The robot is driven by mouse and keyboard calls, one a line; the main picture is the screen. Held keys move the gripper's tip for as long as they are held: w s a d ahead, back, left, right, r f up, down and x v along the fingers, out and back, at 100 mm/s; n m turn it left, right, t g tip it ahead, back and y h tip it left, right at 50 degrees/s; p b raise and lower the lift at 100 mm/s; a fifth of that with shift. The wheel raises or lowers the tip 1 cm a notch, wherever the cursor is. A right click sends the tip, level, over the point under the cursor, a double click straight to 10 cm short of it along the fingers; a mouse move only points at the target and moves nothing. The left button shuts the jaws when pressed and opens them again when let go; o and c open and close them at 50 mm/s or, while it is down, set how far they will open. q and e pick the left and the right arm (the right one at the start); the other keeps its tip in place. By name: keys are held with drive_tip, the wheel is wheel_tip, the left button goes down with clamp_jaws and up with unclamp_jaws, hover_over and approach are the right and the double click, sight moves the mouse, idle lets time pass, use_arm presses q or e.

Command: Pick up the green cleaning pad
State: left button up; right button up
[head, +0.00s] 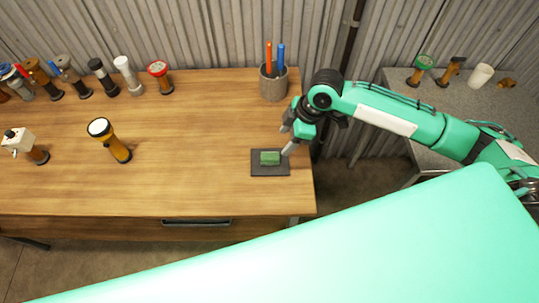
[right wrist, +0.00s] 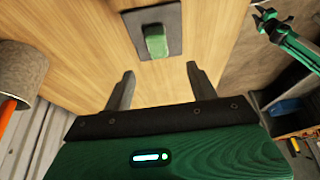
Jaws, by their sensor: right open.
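The green cleaning pad (head: 270,158) lies on a dark square mat (head: 258,171) near the right end of the wooden table. In the right wrist view the green cleaning pad (right wrist: 156,44) sits on the dark mat (right wrist: 172,14), ahead of the fingertips. My right gripper (head: 287,141) is open and empty, just above and beside the pad on its right and far side. In the right wrist view its two fingers (right wrist: 160,72) stand wide apart, with bare wood between them. My left gripper is not seen in the head view; a green jointed arm part shows at the right wrist view's upper right.
A grey cup (head: 273,86) with an orange and a blue tool stands behind the pad. Several flashlights (head: 107,140) and valve-like items stand on the table's left side. A grey side table (head: 455,97) holds more items. The middle of the wooden table (head: 190,150) is clear.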

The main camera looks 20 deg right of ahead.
hover_over(271, 156)
drive_tip(key=s+d, duration=0.1)
drive_tip(key=d, duration=0.1)
wheel_tip(271, 156, down, 5)
drive_tip(key=shift+d+r, duration=0.15)
drive_tip(key=shift+r, duration=0.05)
drive_tip(key=shift+p+x, duration=1)
drive_tip(key=shift+x, duration=1.65)
drive_tip(key=shift+w, duration=0.15)
drive_tip(key=c, duration=1.1)
